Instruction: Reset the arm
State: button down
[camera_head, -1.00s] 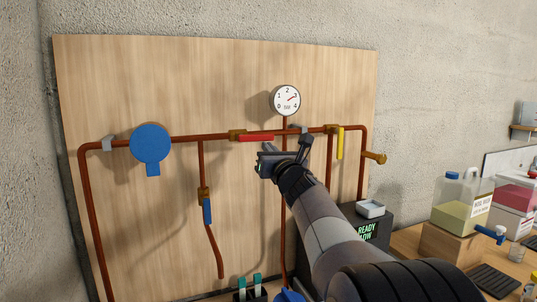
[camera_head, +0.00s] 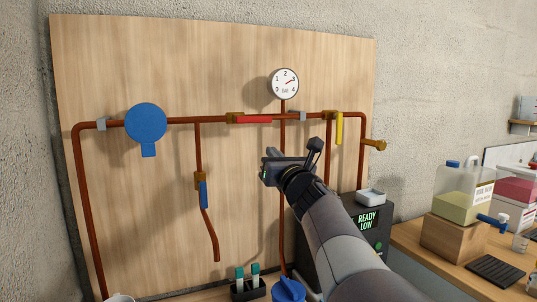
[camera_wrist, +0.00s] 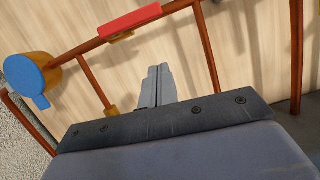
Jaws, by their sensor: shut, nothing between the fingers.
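My gripper (camera_head: 270,155) is in front of the wooden board, below the horizontal copper pipe and apart from the red lever. In the wrist view its two grey fingers (camera_wrist: 156,86) are pressed together with nothing between them. The red lever (camera_head: 254,119) lies along the horizontal pipe and also shows in the wrist view (camera_wrist: 131,21). My forearm hides part of the lower board and the black box.
The board (camera_head: 100,70) also carries a round gauge (camera_head: 285,84), a blue disc (camera_head: 146,122), a hanging yellow lever (camera_head: 339,128) and a blue lever (camera_head: 203,195). A black box (camera_head: 378,245) reads "READY LOW". Jugs (camera_head: 461,190) stand on the right-hand bench.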

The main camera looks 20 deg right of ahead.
jog(key=shift+b+v, duration=0.35)
jog(key=shift+v, duration=2.25)
jog(key=shift+w, duration=0.1)
jog(key=w+r+p, duration=0.6)
jog(key=w+p, duration=0.1)
jog(key=w, duration=0.2)
jog(key=shift+w, duration=0.3)
jog(key=shift+d+r, duration=0.15)
